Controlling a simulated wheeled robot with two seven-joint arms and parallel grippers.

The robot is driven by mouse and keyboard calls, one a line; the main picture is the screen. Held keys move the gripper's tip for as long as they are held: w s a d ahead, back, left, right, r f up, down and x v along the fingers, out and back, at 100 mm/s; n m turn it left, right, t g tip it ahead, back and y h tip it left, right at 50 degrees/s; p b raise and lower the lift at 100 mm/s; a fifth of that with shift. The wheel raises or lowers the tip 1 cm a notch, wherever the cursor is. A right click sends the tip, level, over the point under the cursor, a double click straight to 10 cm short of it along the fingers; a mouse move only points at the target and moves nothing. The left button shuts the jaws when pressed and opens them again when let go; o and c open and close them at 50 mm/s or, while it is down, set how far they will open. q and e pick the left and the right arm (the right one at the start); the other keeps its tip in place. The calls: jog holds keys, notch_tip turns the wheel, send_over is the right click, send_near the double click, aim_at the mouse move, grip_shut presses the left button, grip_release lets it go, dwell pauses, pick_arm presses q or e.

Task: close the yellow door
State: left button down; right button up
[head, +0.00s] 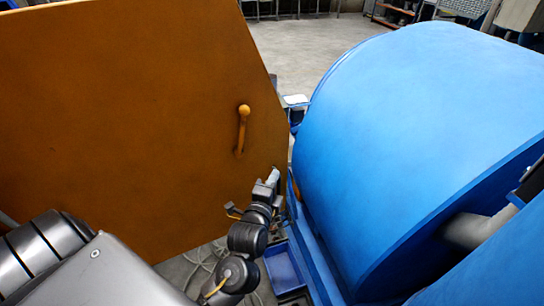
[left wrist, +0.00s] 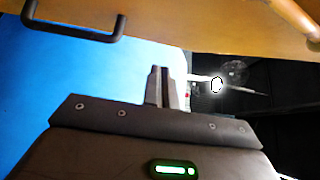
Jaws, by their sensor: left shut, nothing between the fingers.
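The yellow door (head: 130,110) stands open and fills the left of the head view, with a yellow lever handle (head: 243,128) near its right edge. It also crosses the top of the left wrist view (left wrist: 220,25), with a dark bar handle (left wrist: 75,32) on it. My left gripper (head: 273,178) is shut and empty at the door's lower right edge, by the gap to the blue drum. Its closed fingers show in the left wrist view (left wrist: 163,88), just below the door in the picture; I cannot tell whether they touch it. My right gripper is not in view.
The large blue drum housing (head: 410,130) fills the right side, close to the door's edge. A blue bin (head: 283,268) sits on the floor below the gap. Loose cables lie near it. Open concrete floor (head: 305,50) shows behind.

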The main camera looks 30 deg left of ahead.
aim_at(276, 151)
pick_arm(q)
jog(key=w+a+p, duration=0.1)
jog(key=w, duration=0.1)
jog(key=w+a+p, duration=0.1)
jog(key=w+a, duration=0.1)
jog(key=w+a+p, duration=0.1)
jog(key=w, duration=0.1)
jog(key=shift+w+a, duration=0.35)
jog(key=shift+w, duration=0.05)
